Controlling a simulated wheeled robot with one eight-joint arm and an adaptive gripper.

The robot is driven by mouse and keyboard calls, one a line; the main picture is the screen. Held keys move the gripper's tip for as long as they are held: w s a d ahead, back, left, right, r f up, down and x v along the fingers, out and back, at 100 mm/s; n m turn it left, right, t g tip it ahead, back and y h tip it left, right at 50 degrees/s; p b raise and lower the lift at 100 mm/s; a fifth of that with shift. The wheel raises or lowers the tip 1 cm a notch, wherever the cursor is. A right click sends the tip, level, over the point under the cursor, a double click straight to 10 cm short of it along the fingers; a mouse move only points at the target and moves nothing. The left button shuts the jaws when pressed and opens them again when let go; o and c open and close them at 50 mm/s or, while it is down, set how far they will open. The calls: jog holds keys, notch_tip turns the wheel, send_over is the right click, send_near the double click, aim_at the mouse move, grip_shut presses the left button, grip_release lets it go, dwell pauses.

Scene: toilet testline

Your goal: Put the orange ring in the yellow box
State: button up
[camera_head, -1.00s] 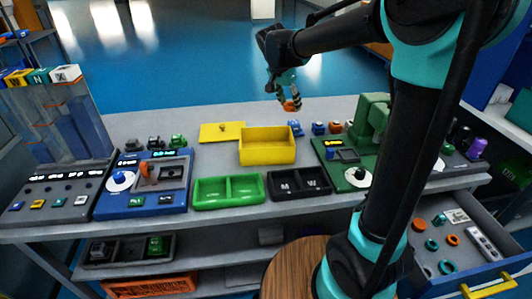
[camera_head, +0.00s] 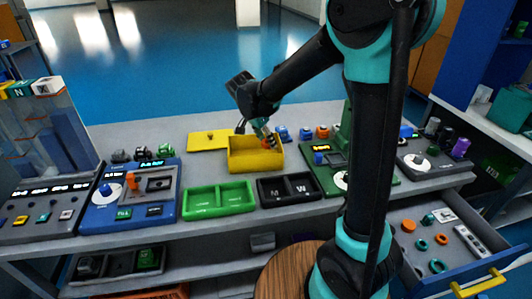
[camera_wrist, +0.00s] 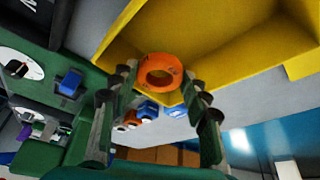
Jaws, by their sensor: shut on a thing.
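The yellow box (camera_head: 256,163) stands open on the table behind the green and black trays. My gripper (camera_head: 266,140) points down at the box's opening, toward its right side. It is shut on the orange ring (camera_wrist: 160,61), held between the two fingertips, which also show in the wrist view (camera_wrist: 160,82). In the head view, the ring (camera_head: 268,144) is small and partly hidden by the fingers. In the wrist view, the ring overlaps a corner of the yellow box (camera_wrist: 120,30). I cannot tell its exact height over the box floor.
A yellow lid (camera_head: 208,140) lies left of the box. Several small blue and orange parts (camera_head: 306,134) stand to its right, beside a green machine (camera_head: 324,170). A green tray (camera_head: 218,199) and a black tray (camera_head: 289,188) are in front. An open drawer (camera_head: 440,240) holds more rings.

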aim_at(264, 148)
jog(key=shift+f, duration=2.95)
jog(key=shift+f, duration=0.1)
jog(key=o, duration=1)
jog(key=v, duration=1.2)
